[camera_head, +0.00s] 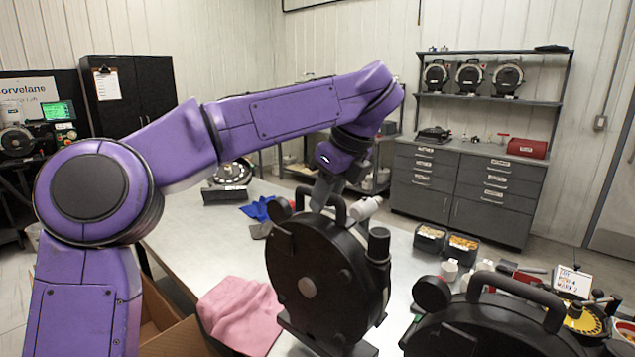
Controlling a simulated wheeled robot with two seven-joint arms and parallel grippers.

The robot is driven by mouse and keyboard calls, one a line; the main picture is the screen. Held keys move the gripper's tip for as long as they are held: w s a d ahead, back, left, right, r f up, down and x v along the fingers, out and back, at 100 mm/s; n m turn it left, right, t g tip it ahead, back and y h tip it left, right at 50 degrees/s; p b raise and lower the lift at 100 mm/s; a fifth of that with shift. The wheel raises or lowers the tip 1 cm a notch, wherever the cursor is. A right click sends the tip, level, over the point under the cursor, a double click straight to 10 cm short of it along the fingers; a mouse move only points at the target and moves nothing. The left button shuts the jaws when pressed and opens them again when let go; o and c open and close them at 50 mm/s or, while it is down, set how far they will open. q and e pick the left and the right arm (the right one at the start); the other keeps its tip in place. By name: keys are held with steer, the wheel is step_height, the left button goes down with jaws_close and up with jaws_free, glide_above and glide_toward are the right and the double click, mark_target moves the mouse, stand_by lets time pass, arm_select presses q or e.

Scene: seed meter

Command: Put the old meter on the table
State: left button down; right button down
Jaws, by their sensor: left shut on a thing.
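A round black meter (318,283) with a top handle and a flat foot stands upright at the middle front of the view. My left gripper (326,195) comes down from above and is shut on the meter at its top handle. The fingertips are partly hidden by the handle. The metal table (190,238) lies behind and below the meter. I cannot tell whether the foot touches the table. A second black meter (490,330) with a handle is at the front right, cut off by the lower edge. My right gripper is not in view.
A pink cloth (240,315) lies by a cardboard box (170,330) at the front. A blue cloth (258,208) and another round device (232,174) are farther back. Black bins (462,247) and a yellow-black part (590,322) are at right. The table's left middle is clear.

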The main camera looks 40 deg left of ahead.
mark_target(331, 213)
arm_select(q)
steer(key=shift+w+a+f, duration=0.15)
steer(key=shift+w+f, duration=0.55)
steer(key=shift+w, duration=0.1)
steer(key=shift+w+f+p, duration=0.3)
steer(key=shift+w+f, duration=0.1)
steer(key=shift+f, duration=0.1)
step_height(331, 213, down, 2)
steer(key=shift+p, duration=0.35)
steer(key=shift+a+f, duration=0.1)
steer(key=shift+f, duration=0.45)
steer(key=c, duration=0.9)
jaws_free()
steer(key=shift+s+f, duration=0.1)
steer(key=shift+s, duration=0.05)
steer(key=v, duration=1.1)
steer(key=shift+d+r, duration=0.25)
steer(key=shift+d, duration=0.05)
steer(key=shift+r, duration=0.25)
